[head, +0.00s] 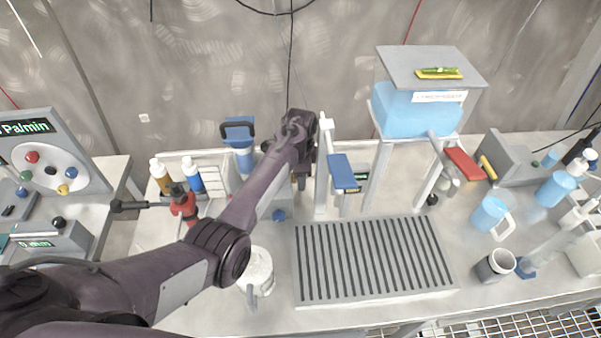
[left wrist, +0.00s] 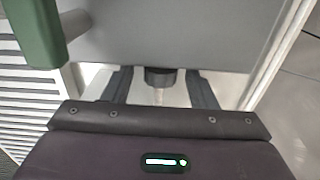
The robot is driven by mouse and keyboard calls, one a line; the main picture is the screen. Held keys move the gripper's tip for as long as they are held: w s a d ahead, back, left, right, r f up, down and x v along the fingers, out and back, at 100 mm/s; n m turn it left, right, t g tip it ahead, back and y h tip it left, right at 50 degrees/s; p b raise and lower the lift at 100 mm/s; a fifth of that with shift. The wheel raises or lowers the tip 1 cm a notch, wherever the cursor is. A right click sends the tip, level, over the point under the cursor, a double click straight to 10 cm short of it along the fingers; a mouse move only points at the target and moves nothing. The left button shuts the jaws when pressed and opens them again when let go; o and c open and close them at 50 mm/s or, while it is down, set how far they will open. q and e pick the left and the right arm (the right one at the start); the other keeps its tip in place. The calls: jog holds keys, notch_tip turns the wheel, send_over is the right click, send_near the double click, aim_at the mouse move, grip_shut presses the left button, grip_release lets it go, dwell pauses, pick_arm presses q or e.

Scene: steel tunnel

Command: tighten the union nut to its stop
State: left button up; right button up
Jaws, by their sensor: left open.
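In the left wrist view a dark round fitting (left wrist: 160,77), which looks like the union nut, sits under the edge of a grey panel (left wrist: 165,35). A pale, narrow pipe or stem (left wrist: 158,97) shows below it. My left gripper (left wrist: 161,82) is open, with one dark finger on each side of the fitting and a visible gap on both sides. In the head view my left arm reaches across to the middle of the bench; its wrist hides the fitting, and I cannot make out the fingers there. My right gripper is in neither view.
A slatted grey drain tray (head: 375,258) lies right of the arm. A blue tank (head: 415,110) stands on legs behind it. Jugs and a mug (head: 496,265) are at right. A green part (left wrist: 35,30) is close by in the wrist view.

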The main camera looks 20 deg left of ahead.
pick_arm(q)
jog(key=c, duration=1)
jog(key=shift+o, duration=0.2)
jog(key=shift+w+f+g+b, duration=0.1)
jog(key=shift+w+g+b, duration=0.05)
jog(key=shift+g+b, duration=0.2)
jog(key=g+b, duration=0.1)
jog(key=b, duration=0.2)
jog(key=g+h+b, duration=0.1)
jog(key=g+b, duration=0.1)
jog(key=b, duration=0.1)
jog(key=shift+w+a+f+h+b, duration=0.1)
jog(key=shift+w+f+h+b, duration=0.1)
jog(key=shift+f+h+b, duration=0.15)
jog(key=shift+r+b, duration=0.25)
jog(key=shift+b, duration=0.3)
jog(key=shift+r, duration=0.15)
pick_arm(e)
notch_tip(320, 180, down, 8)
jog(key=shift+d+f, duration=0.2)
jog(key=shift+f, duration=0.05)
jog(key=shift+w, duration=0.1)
pick_arm(q)
jog(key=o, duration=1)
jog(key=shift+c, duration=0.2)
